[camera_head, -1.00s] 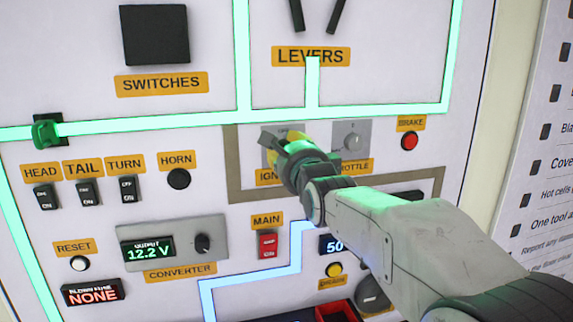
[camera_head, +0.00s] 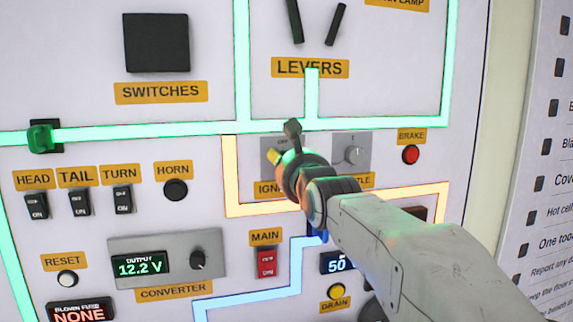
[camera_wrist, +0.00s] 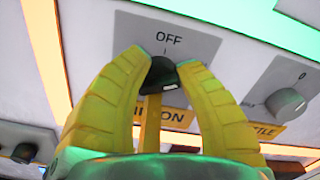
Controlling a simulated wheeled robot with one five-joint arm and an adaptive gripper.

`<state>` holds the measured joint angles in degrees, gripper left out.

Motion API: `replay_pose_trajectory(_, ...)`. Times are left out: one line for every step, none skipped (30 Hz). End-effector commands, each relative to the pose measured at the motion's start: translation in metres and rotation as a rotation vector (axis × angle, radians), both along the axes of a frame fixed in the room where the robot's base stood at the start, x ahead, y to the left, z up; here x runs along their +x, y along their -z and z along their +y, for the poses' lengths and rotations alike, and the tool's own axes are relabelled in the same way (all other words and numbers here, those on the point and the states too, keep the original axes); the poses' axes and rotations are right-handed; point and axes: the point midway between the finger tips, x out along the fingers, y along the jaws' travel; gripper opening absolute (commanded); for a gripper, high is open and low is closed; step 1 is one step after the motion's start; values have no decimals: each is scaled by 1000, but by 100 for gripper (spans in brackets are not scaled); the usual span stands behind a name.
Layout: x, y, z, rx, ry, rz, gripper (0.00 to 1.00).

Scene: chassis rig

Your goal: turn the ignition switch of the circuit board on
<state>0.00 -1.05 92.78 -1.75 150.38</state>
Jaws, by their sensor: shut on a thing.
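The ignition switch is a black rotary knob (camera_wrist: 163,72) on a grey plate, seen in the wrist view with an "OFF" mark above it. A pale mark shows on the knob's lower edge. My gripper (camera_wrist: 165,66) has its yellow fingers closed around the knob. In the head view my gripper (camera_head: 277,158) is at the ignition plate (camera_head: 266,144) and hides the knob and part of the ignition label (camera_head: 268,189). The strip (camera_head: 231,180) around the ignition and throttle area is lit orange.
The throttle knob (camera_head: 354,155) is close to the right of my gripper, with the red brake button (camera_head: 411,155) beyond it. The red main switch (camera_head: 267,263) and converter (camera_head: 205,248) are below. Two black levers (camera_head: 335,24) are above.

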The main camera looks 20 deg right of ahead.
Motion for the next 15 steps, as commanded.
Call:
replay_pose_trajectory(1,2,1,5,-1,5,0)
replay_pose_trajectory(1,2,1,7,-2,5,0)
replay_pose_trajectory(1,2,1,9,-2,5,0)
replay_pose_trajectory(1,2,1,10,-2,5,0)
replay_pose_trajectory(1,2,1,10,-2,5,0)
replay_pose_trajectory(1,2,1,11,-2,5,0)
replay_pose_trajectory(1,2,1,11,-2,5,0)
replay_pose_trajectory(1,2,1,10,-2,5,0)
replay_pose_trajectory(1,2,1,10,-2,5,0)
replay_pose_trajectory(1,2,1,10,-2,5,0)
replay_pose_trajectory(1,2,1,10,-2,5,0)
replay_pose_trajectory(1,2,1,10,-2,5,0)
replay_pose_trajectory(1,2,1,10,-2,5,0)
replay_pose_trajectory(1,2,1,10,-2,5,35)
replay_pose_trajectory(1,2,1,10,-1,4,39)
